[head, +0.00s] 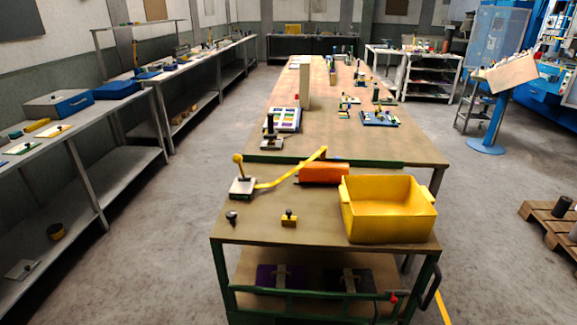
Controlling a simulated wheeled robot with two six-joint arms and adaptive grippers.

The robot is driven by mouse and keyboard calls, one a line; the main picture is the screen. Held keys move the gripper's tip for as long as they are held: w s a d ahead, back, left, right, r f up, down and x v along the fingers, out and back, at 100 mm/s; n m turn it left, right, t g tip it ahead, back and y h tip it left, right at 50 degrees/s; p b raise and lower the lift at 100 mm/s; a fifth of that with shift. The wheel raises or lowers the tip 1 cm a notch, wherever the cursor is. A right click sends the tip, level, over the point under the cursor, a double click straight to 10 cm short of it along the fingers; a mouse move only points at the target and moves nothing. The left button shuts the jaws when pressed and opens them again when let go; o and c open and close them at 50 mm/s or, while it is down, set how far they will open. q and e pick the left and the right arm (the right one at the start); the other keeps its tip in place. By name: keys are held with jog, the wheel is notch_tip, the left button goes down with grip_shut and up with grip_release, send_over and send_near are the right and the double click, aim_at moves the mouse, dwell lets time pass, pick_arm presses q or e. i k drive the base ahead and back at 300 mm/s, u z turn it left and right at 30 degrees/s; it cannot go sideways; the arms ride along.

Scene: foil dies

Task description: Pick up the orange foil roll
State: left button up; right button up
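The orange foil roll (324,173) lies on its side on the brown top of the near trolley (255,228), at the far edge. Its long side runs left to right. A yellow bent bar (292,171) runs up to the roll's upper side from the left; I cannot tell whether they touch. A yellow bin (388,222) stands just right of the roll and close to it. Neither of my grippers shows in the head view.
A small grey device (242,188) with a yellow knob stands left of the roll. A small dark-knobbed piece (289,219) and a dark knob (232,217) lie in front. A long workbench (347,137) with several tools begins behind the trolley. The trolley's front middle is mostly clear.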

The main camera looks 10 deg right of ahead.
aim_at(323, 172)
jog(key=z, duration=0.15)
jog(key=i, duration=0.7)
jog(key=z, duration=0.55)
